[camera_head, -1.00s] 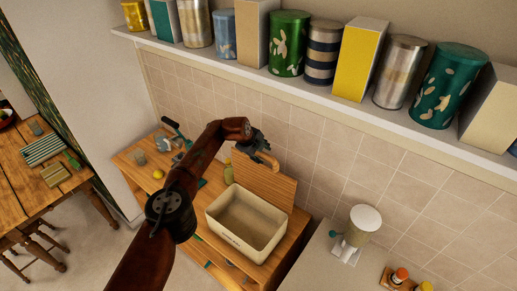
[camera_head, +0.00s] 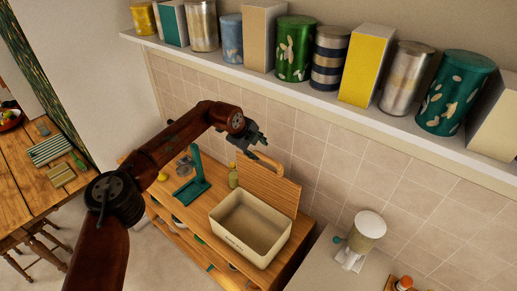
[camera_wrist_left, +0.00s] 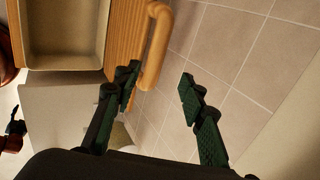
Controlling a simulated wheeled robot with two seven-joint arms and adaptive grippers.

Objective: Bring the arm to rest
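My left arm comes in from the left in the head view. Its left gripper (camera_head: 257,143) is in the air above the cabinet, in front of the tiled wall. In the wrist view its two dark green fingers (camera_wrist_left: 160,80) stand apart with nothing between them. A wooden board (camera_head: 262,185) with a curved handle stands behind a cream bin (camera_head: 250,227), below the gripper in the head view. The wrist view shows the handle (camera_wrist_left: 157,45) beyond the left finger; I cannot tell how near.
A long shelf (camera_head: 300,92) with several tins and boxes runs along the wall above the gripper. A wooden cabinet (camera_head: 297,240) is below. A dining table (camera_head: 25,190) is at far left.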

